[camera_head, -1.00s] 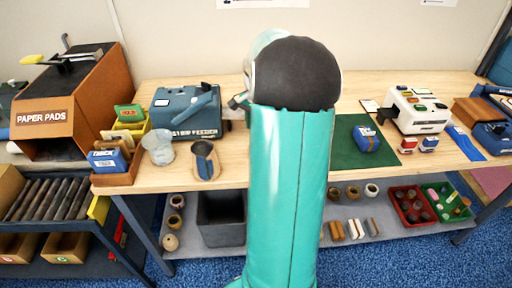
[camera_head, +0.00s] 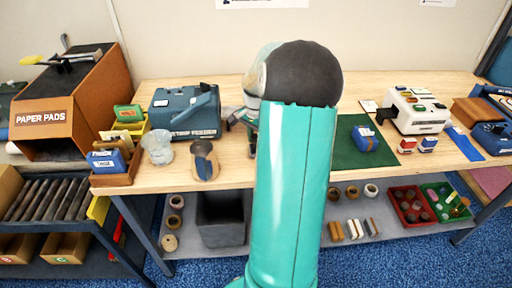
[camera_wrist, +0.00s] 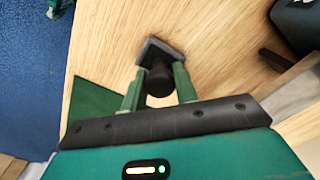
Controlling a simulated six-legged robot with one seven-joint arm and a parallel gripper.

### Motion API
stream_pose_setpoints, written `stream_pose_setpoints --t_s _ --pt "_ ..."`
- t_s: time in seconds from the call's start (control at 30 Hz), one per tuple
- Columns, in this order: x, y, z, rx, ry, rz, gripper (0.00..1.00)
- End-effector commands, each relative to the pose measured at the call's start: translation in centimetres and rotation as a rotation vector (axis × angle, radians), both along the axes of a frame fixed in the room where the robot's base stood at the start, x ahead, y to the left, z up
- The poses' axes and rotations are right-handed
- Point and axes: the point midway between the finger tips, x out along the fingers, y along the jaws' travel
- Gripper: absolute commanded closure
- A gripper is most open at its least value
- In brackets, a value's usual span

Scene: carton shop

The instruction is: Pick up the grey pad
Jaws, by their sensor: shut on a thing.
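In the wrist view my gripper (camera_wrist: 156,82) has its two green fingers on either side of a dark thing, shut on it. This looks like the grey pad (camera_wrist: 162,46): a dark grey slab with a rounded black part between the fingers. It is over or on the wooden bench top; I cannot tell whether it touches the wood. In the head view my own arm hides most of my gripper and the pad; only some dark and teal parts show at its left edge.
The wooden bench (camera_head: 232,175) holds a blue feeder machine (camera_head: 184,112), a clear cup (camera_head: 158,147) and a brown-and-blue holder (camera_head: 204,160) to the left. A green mat (camera_head: 345,150) with a blue block (camera_head: 365,138) and a white machine (camera_head: 417,110) are to the right.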

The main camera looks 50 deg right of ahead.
Motion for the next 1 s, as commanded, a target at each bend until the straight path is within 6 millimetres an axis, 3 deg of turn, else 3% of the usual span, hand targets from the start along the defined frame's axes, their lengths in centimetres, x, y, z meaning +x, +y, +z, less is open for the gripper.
stream_pose_setpoints --t_s 0.33,0.53,0.83,1.0 --pt "0.0 0.0 0.7 -0.002 -0.001 0.000 0.94" --pt "0.1 0.0 3.3 -0.004 -0.002 0.000 0.94" --pt "-5.6 0.1 9.7 -0.005 -0.003 -0.004 0.94" --pt "-10.0 0.2 11.4 -0.002 -0.002 -0.004 0.94"
